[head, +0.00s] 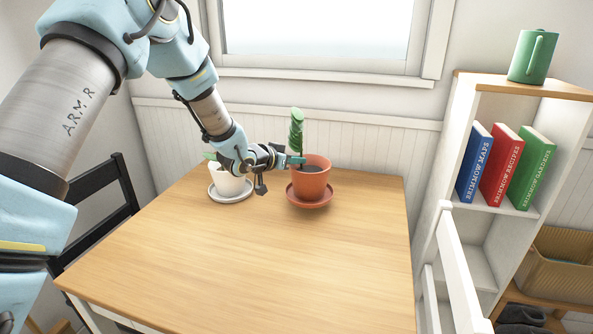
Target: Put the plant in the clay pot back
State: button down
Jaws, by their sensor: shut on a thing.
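The plant (296,132) is a dark green upright column with a lighter green top. It stands over the left part of the clay pot (313,187), and its lower end is hidden by the fingers. The clay pot is terracotta with dark soil and stands at its matching saucer (310,203) near the table's back. My gripper (296,160) comes from the left and is shut on the plant low down, at the pot's left rim. I cannot tell whether the plant's lower end touches the soil.
A white pot (229,186) on a pale saucer (231,197) stands to the left, partly behind my arm. The front of the wooden table (260,260) is clear. A shelf with books (502,168) and a green jug (533,57) stands at right. A black chair (100,205) is at left.

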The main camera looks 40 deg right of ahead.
jog(key=shift+f+p, duration=0.3)
jog(key=shift+f, duration=1.35)
jog(key=c, duration=1.4)
grip_release()
jog(key=shift+f, duration=0.2)
jog(key=o, duration=0.4)
jog(key=shift+o, duration=0.2)
jog(key=shift+r, duration=0.15)
